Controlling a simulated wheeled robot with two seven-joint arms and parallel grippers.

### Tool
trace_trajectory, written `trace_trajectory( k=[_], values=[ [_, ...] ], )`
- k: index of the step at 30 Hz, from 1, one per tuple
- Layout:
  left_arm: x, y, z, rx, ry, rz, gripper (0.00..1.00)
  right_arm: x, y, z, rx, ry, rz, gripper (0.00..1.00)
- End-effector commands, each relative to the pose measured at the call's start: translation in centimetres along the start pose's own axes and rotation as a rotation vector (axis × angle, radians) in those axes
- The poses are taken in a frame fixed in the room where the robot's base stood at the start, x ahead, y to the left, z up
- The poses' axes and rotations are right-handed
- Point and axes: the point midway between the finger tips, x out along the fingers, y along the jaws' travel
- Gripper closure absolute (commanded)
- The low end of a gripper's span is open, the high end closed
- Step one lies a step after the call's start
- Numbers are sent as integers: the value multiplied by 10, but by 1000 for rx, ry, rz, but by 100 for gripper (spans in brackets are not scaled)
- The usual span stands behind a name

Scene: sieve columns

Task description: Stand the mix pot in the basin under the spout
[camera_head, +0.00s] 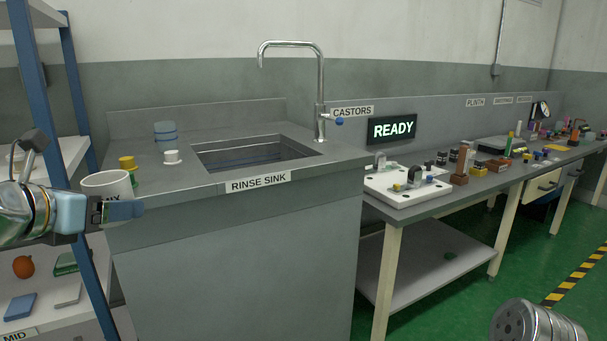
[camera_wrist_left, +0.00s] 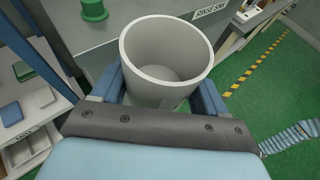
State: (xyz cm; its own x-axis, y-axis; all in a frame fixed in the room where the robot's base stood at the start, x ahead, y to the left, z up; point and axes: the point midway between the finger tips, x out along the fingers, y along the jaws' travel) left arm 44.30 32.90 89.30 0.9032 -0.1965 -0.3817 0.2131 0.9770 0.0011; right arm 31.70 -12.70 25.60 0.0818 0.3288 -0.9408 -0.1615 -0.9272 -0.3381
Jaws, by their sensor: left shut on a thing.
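The mix pot (camera_head: 108,181) is a white, open-topped cup with dark lettering partly showing. My left gripper (camera_head: 125,209) is shut on it and holds it upright at the left front corner of the sink counter. In the left wrist view the pot (camera_wrist_left: 167,50) sits between the two blue fingers (camera_wrist_left: 160,92), and its inside looks empty. The basin (camera_head: 252,153) is a dark rectangular opening in the counter, to the right of the pot. The spout (camera_head: 262,55) is a tall curved metal tap over the basin's back side. My right gripper does not show.
A clear blue-banded cup (camera_head: 166,134), a small white pot (camera_head: 172,157) and a yellow-topped green item (camera_head: 128,165) stand on the counter left of the basin. A blue-post shelf (camera_head: 80,95) stands at left. A workbench (camera_head: 440,208) with several items lies right.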

Motion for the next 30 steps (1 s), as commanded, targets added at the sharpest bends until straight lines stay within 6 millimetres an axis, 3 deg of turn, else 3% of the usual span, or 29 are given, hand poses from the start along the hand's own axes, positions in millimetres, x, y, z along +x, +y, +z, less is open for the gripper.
trace_trajectory(
  k=[10, 22, 30],
  values=[
    [119, -42, -99, -34, 14, 66, 67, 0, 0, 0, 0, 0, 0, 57],
    [161, -54, -130, -43, 4, 105, 67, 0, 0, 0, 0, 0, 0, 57],
    [200, -65, -163, -51, 8, 136, 67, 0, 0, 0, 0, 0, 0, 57]
  ],
)
